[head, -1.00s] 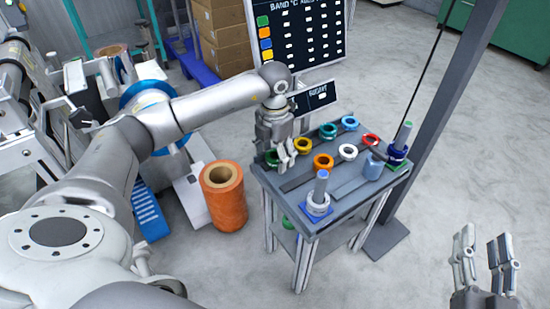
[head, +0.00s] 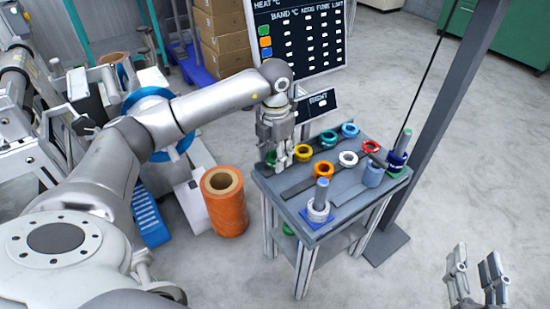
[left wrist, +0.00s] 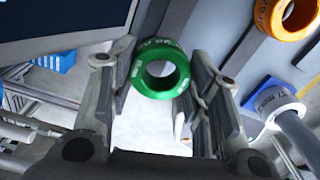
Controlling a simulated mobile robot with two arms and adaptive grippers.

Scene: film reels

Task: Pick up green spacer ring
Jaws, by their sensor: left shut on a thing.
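The green spacer ring (left wrist: 160,88) is a thick ring with white print, seen between my left gripper's fingers in the left wrist view. My left gripper (head: 284,160) is shut on it at the left end of the grey table. In the head view the green ring (head: 271,157) is partly hidden by the fingers. I cannot tell whether it is clear of the tabletop. My right gripper (head: 476,253) is open and empty at the lower right, away from the table.
A post with white rings (head: 318,211) stands at the front, another post (head: 398,155) at the right. A dark sign (head: 318,105) stands behind.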

